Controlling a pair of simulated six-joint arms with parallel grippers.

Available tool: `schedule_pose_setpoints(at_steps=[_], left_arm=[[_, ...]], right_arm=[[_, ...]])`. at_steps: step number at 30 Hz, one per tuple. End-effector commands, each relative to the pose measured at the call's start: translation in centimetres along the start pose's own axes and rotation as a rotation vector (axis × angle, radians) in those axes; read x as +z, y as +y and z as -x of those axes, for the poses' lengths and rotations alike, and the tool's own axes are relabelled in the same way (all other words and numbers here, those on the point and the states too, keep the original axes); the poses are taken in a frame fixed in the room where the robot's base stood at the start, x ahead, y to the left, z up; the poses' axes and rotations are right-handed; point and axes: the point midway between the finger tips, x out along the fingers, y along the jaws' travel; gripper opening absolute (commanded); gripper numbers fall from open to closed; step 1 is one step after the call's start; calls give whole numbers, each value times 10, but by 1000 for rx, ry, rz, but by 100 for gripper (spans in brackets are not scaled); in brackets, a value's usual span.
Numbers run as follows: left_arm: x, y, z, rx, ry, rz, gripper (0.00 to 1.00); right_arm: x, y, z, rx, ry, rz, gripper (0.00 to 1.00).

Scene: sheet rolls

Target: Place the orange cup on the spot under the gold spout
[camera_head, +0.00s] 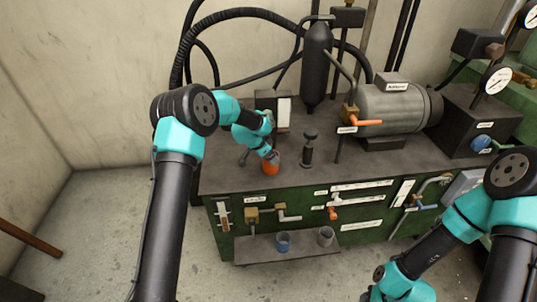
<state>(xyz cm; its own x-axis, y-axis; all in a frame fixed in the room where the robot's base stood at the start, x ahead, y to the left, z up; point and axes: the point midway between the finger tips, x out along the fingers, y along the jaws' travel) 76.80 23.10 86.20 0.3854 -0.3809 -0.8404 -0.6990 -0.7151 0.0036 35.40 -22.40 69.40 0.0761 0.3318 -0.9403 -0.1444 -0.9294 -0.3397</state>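The orange cup (271,168) is at the left part of the bench top, near its front edge. My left gripper (269,154) is right at the cup's upper part. The fingers are too small to tell whether they grip it. I cannot tell whether the cup rests on the bench top or is slightly raised. A gold spout fitting (252,215) is on the green front panel, lower left, above a low grey shelf (255,250). My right gripper (374,291) is low at the bottom edge, far from the cup; its fingers are not clear.
A blue cup (283,242) and a grey cup (325,236) stand on the low shelf. A dark stand (308,148) is right of the orange cup. A gold valve with an orange handle (366,122) and a motor (398,108) are farther back. The shelf's left end is clear.

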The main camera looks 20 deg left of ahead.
Motion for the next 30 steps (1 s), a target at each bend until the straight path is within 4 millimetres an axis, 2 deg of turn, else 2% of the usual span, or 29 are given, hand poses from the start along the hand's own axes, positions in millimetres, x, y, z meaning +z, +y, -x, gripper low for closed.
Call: schedule_pose_setpoints(at_steps=[7, 11, 17, 24, 30], left_arm=[[-2, 0, 2, 0, 0, 0, 96], [-2, 0, 12, 0, 0, 0, 96], [-2, 0, 42, -1, 1, 0, 96], [-2, -1, 87, -3, 2, 0, 96], [-2, 0, 114, -1, 1, 0, 96]], right_arm=[[0, 0, 0, 0, 0, 0, 43], [0, 0, 0, 0, 0, 0, 43], [0, 0, 0, 0, 0, 0, 43], [0, 0, 0, 0, 0, 0, 43], [0, 0, 0, 0, 0, 0, 43]])
